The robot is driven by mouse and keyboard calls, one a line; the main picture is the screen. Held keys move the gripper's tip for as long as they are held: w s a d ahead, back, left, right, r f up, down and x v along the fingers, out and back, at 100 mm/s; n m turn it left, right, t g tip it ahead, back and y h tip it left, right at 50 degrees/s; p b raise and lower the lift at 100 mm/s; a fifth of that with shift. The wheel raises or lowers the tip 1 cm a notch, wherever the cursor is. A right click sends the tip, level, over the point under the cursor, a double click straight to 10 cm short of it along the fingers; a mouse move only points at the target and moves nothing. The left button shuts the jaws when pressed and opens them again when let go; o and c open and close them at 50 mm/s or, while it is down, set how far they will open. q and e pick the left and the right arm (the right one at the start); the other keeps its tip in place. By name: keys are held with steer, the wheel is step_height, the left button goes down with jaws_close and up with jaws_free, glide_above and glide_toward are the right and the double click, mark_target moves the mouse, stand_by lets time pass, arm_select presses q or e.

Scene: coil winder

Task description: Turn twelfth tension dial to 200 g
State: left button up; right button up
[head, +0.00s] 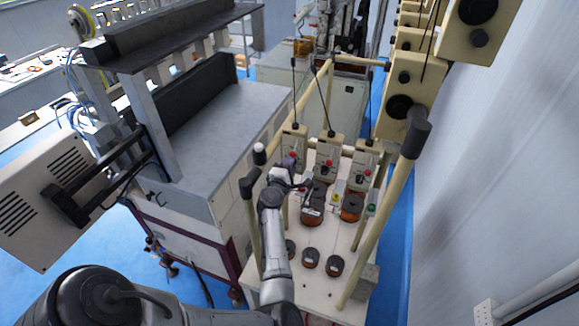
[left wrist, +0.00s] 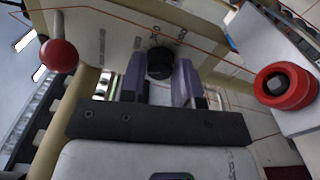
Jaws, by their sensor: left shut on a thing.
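A black round tension dial (left wrist: 160,62) sits on a cream tensioner face (left wrist: 110,35) in the left wrist view. Small markings are printed around it, too small to read. My left gripper (left wrist: 161,75) has its two purple-grey fingers on either side of the dial, shut on it. In the head view my left gripper (head: 287,168) reaches the leftmost tensioner of the front row and hides its dial. Two more cream tensioners (head: 328,152) stand to its right. My right gripper is not in view.
A red ball knob (left wrist: 59,56) is left of the dial, and a red round knob (left wrist: 286,86) is to the right. Copper spools (head: 352,207) stand on the cream table (head: 318,284). Cream frame posts (head: 375,235) flank the table. A grey-topped machine (head: 225,130) stands left.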

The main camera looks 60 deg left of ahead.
arm_select(q)
steer(key=shift+c, duration=1.1)
steer(key=shift+n, duration=3.8)
steer(key=o, duration=0.9)
